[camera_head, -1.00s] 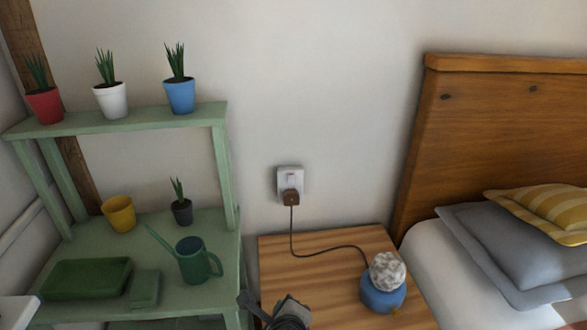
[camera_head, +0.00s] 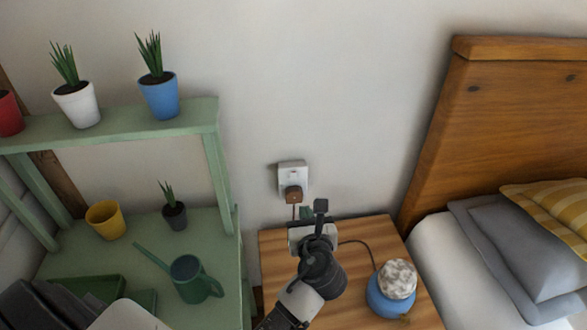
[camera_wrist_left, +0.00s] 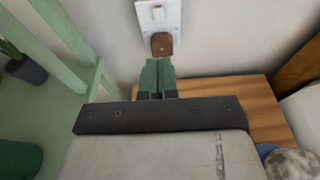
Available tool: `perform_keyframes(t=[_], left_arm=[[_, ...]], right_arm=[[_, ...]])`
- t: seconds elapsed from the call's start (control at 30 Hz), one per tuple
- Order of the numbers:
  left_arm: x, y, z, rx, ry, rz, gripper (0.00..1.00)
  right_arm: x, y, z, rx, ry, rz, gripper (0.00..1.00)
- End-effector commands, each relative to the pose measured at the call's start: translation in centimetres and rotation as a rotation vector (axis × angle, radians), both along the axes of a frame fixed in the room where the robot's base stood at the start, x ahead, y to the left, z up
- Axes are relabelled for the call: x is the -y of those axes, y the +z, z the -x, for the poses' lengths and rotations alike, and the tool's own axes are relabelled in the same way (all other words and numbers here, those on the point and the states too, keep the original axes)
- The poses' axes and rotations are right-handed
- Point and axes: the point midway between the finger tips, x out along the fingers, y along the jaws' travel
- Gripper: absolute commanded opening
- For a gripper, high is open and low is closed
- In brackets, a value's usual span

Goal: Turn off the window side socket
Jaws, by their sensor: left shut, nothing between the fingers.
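The white wall socket (camera_head: 292,172) is on the wall above the bedside table. A brown plug (camera_head: 293,194) sits in its lower part, and a small rocker switch shows above the plug. In the left wrist view the socket (camera_wrist_left: 172,20) is at the top, with its switch (camera_wrist_left: 158,13) above the plug (camera_wrist_left: 161,43). My left gripper (camera_head: 305,212) is shut and empty, just below the plug in the picture. In the left wrist view its green fingers (camera_wrist_left: 157,68) are together, pointing up at the plug. Whether they touch it I cannot tell. My right gripper is out of view.
A dark cord runs from the plug to a blue lamp (camera_head: 391,296) on the wooden bedside table (camera_head: 275,250). A green shelf (camera_head: 215,160) with pots and a watering can (camera_head: 190,280) stands at left; the bed headboard (camera_head: 510,120) is at right.

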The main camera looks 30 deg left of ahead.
Motion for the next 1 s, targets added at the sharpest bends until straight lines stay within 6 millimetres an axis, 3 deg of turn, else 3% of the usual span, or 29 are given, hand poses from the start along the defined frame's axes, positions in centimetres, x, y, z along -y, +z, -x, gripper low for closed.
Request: perform_keyframes(t=[0.43,0.83,1.0], left_arm=[[-0.8,-0.3,-1.0,0.001,0.002,0.0,0.0],[-5.7,-1.9,-7.4,0.001,0.003,0.0,0.0],[-7.3,-1.6,-9.6,0.002,0.003,0.003,0.0]], right_arm=[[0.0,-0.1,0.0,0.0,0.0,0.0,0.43],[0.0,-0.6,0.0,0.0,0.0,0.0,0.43],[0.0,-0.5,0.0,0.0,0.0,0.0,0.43]])
